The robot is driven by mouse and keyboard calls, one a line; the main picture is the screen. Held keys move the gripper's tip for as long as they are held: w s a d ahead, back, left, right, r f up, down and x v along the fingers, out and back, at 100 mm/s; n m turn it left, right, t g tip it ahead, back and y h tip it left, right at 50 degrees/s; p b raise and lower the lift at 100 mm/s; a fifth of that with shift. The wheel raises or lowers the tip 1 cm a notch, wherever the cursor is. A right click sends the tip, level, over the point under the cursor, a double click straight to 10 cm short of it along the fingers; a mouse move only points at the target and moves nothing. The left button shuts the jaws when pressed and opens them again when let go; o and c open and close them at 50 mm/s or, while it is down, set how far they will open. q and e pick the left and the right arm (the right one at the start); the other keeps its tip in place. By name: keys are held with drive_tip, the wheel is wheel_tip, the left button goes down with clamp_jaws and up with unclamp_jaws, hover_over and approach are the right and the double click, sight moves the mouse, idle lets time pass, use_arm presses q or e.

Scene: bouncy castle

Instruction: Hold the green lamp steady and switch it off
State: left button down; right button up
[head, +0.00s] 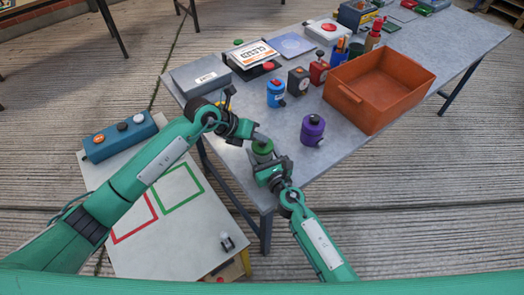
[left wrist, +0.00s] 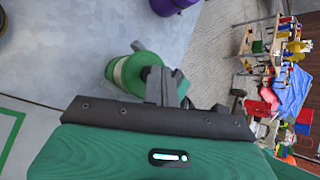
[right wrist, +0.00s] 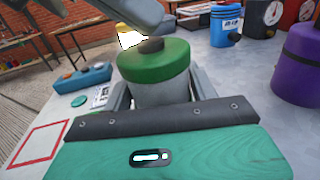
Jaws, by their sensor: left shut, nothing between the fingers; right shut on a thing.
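The green lamp (head: 261,150) stands upright near the front corner of the grey table. It has a green top and a pale grey body, and a dark knob sits on top in the right wrist view (right wrist: 155,62). My right gripper (head: 268,162) is shut around the lamp's body, with a finger on each side. My left gripper (head: 258,138) is shut and empty, its fingertips at the lamp's top by the knob. The left wrist view also shows the lamp (left wrist: 130,72) beside the left fingers (left wrist: 163,88).
A purple canister (head: 312,131) and a blue canister (head: 276,94) stand close behind the lamp. A grey box (head: 199,77) lies at the left end. A lower white table (head: 165,245) with red and green outlines is at front left.

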sight(259, 145)
use_arm(q)
drive_tip(key=shift+r, duration=0.35)
drive_tip(key=shift+r, duration=0.1)
wheel_tip(259, 145, up, 6)
drive_tip(key=shift+f, duration=0.1)
idle(0.5)
use_arm(e)
drive_tip(key=o, duration=1.3)
